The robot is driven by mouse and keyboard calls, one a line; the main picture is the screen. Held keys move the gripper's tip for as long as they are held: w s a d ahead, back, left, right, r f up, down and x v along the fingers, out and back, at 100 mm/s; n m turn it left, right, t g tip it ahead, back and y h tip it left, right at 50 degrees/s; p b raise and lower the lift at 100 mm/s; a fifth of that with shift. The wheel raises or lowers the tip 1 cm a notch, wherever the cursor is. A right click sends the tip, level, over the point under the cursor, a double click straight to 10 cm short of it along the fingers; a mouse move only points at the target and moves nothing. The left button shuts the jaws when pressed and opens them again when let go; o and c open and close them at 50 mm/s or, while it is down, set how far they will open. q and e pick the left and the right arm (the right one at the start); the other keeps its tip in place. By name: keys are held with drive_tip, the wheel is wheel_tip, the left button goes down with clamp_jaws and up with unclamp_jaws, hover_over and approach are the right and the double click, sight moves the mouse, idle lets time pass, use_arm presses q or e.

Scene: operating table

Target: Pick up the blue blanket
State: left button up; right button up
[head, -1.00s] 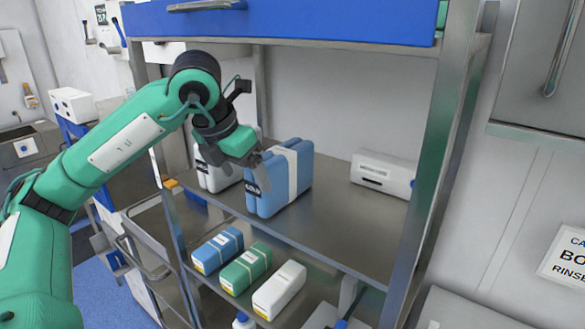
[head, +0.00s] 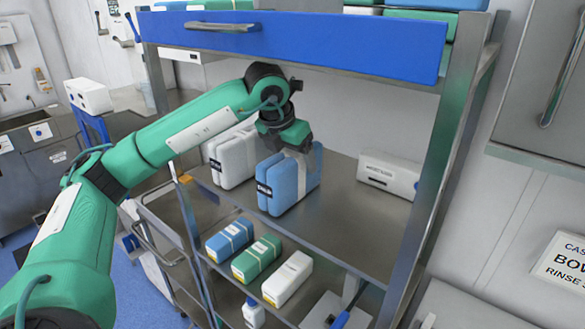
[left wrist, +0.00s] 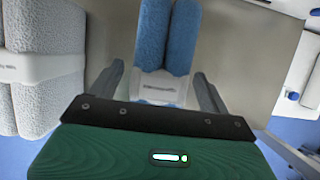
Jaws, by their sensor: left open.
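The blue blanket (head: 279,187) is a folded, upright bundle with a white band, standing on the metal shelf. It also shows in the left wrist view (left wrist: 183,38), with its white labelled band between the fingers. My left gripper (head: 297,152) is open, above and over the top of the blue blanket in the head view. In the left wrist view its two fingers (left wrist: 160,78) lie on either side of the blanket's band. Whether they touch it cannot be told. The gripper hides part of the blanket's top. My right gripper is not in view.
A white blanket (head: 231,160) stands close on the left of the blue one. A white box (head: 389,176) lies at the right back of the shelf. A blue drawer front (head: 300,38) hangs above. Blue, green and white packs (head: 257,258) lie on the lower shelf.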

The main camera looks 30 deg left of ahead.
use_arm(q)
drive_tip(key=shift+s, duration=0.2)
drive_tip(key=shift+w, duration=0.1)
drive_tip(key=c, duration=1.1)
drive_tip(key=shift+c, duration=0.8)
drive_tip(key=shift+a, duration=0.1)
